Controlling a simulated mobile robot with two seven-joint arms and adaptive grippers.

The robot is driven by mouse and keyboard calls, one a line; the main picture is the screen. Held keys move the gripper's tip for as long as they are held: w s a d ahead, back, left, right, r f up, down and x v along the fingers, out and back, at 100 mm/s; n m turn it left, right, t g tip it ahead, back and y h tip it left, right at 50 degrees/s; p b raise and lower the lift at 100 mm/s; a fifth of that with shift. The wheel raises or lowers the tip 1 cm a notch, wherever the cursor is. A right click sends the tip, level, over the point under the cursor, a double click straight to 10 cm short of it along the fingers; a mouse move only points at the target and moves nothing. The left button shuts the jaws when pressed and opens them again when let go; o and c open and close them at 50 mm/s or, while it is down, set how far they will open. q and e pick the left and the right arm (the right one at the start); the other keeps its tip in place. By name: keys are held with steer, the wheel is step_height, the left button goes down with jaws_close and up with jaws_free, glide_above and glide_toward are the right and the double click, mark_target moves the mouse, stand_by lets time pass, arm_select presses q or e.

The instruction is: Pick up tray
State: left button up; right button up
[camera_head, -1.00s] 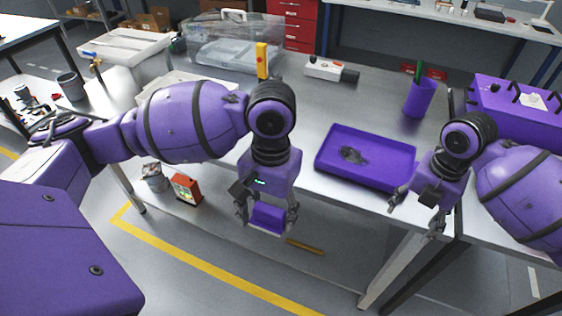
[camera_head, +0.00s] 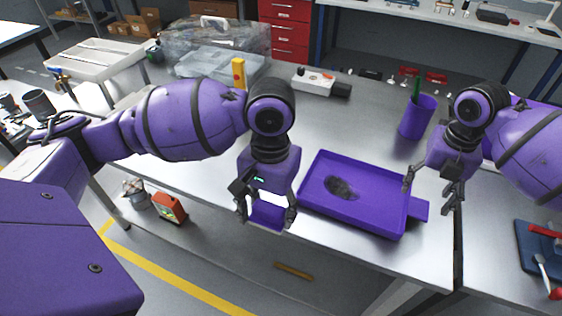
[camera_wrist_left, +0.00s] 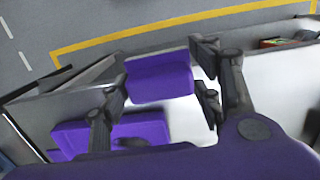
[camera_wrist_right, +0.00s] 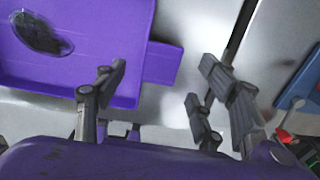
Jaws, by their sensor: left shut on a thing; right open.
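The purple tray (camera_head: 393,218) lies flat on the metal table, with a dark oval part (camera_head: 342,187) inside it. A flat tab (camera_head: 418,208) sticks out at its right end. The tray's right end and tab show in the right wrist view (camera_wrist_right: 110,50). My right gripper (camera_head: 430,190) is open and empty, its fingers pointing down close to the tab. My left gripper (camera_head: 266,210) is shut on a small purple block (camera_head: 267,214), left of the tray and near the table's front edge. The block also shows between its fingers in the left wrist view (camera_wrist_left: 160,78).
A purple cup (camera_head: 417,118) with a green item stands behind the tray. A white and black device (camera_head: 318,82) and a yellow upright piece (camera_head: 239,74) are farther back. A blue tray (camera_head: 540,255) with red-handled tools is at right. The table's front edge is close.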

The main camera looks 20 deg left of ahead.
mark_target(269, 223)
arm_select(q)
steer(key=shift+w+r, duration=0.15)
steer(key=shift+r, duration=0.35)
arm_select(e)
steer(key=shift+w+d+f, duration=0.1)
steer(key=shift+w+f, duration=0.05)
steer(key=shift+f, duration=1.4)
steer(key=shift+w+d+f, duration=0.1)
steer(key=shift+f, duration=1.45)
steer(key=shift+c, duration=0.5)
steer(key=c, duration=1.3)
arm_select(q)
steer(key=shift+f, duration=0.15)
arm_select(e)
step_height(269, 223, up, 10)
steer(key=shift+a+r, duration=0.1)
steer(key=shift+c, duration=0.6)
steer(key=shift+f, duration=0.2)
